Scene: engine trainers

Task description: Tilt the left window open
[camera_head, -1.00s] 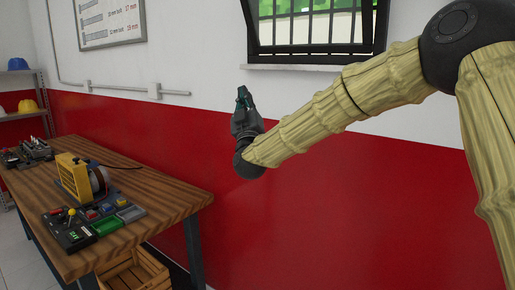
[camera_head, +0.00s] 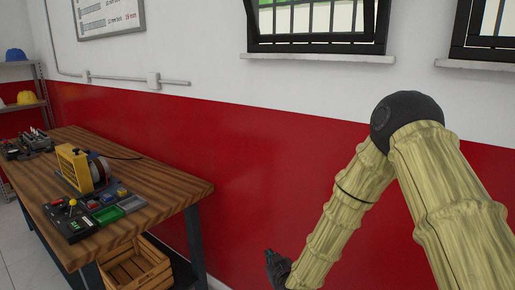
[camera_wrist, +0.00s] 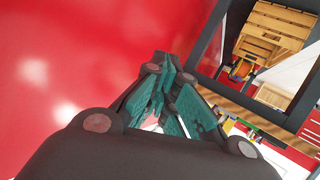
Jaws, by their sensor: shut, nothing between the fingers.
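The left window (camera_head: 250,25) is high on the white wall in the head view, with a dark frame, vertical bars and greenery behind. Its top is cut off by the picture edge. The sides of its sash look slanted against the frame, as if tilted; how far I cannot tell. My gripper (camera_head: 270,256) is low in front of the red wall, well below the window and apart from it. In the wrist view its teal fingers (camera_wrist: 168,88) are together and empty. No window shows there.
A second window (camera_head: 468,30) is at the right edge. A wooden workbench (camera_head: 160,190) with a yellow device (camera_head: 72,168) stands left, a wooden crate (camera_head: 135,268) under it. A conduit (camera_head: 120,78) runs along the wall. The red wall (camera_head: 240,170) between bench and arm is clear.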

